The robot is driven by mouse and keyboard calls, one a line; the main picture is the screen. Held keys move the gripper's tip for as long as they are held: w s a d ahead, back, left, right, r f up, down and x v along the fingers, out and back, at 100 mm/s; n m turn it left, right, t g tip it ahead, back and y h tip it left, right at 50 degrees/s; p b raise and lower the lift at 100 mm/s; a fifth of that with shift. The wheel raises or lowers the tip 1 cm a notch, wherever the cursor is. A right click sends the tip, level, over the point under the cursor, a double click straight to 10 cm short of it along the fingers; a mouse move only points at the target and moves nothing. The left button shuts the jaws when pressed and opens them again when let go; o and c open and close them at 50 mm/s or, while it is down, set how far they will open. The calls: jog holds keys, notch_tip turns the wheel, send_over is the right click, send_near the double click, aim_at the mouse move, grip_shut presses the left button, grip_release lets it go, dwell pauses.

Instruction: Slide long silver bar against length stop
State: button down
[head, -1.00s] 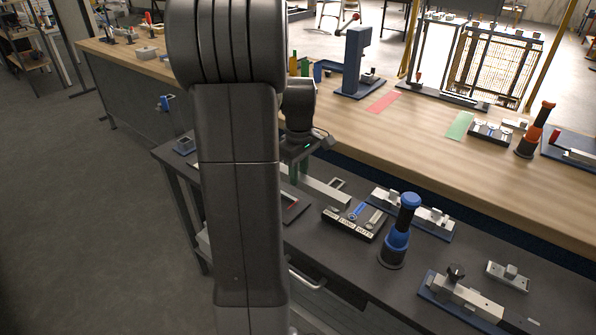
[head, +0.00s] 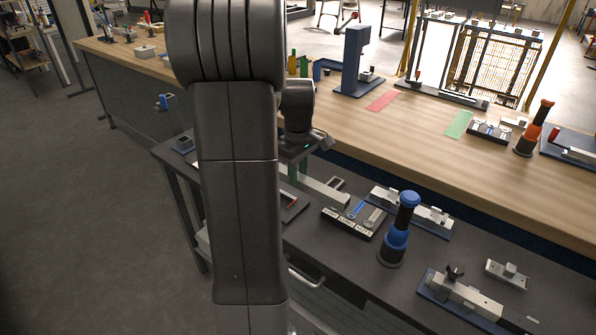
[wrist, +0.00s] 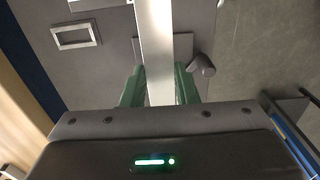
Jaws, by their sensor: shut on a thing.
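A long silver bar (head: 326,190) lies lengthwise over the dark bench in the head view, its right end near a labelled tray. My gripper (head: 293,172) is at the bar's left part, partly hidden behind my arm. In the wrist view the bar (wrist: 155,45) runs up between the green fingers of my gripper (wrist: 158,88), which are shut on its two sides. A dark round knob (wrist: 201,66) stands beside the bar there. I cannot tell which part is the length stop, or whether the bar touches it. The bar's far end is out of the wrist view.
A labelled tray (head: 353,219) and a blue-and-black upright tool (head: 398,232) stand right of the bar. A small rectangular frame (wrist: 76,35) lies beside the bar. Fixtures (head: 460,297) occupy the bench's right end. A wooden bench (head: 430,135) runs behind.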

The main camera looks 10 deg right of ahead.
jog(key=shift+f+b, duration=2.95)
jog(key=shift+f, duration=1.85)
jog(key=shift+w+a+r, duration=0.1)
jog(key=shift+w+a, duration=0.3)
jog(key=shift+w, duration=0.15)
jog(key=shift+c, duration=2.4)
grip_release()
jog(key=shift+r+p, duration=3.15)
jog(key=shift+r, duration=0.35)
jog(key=shift+f, duration=0.15)
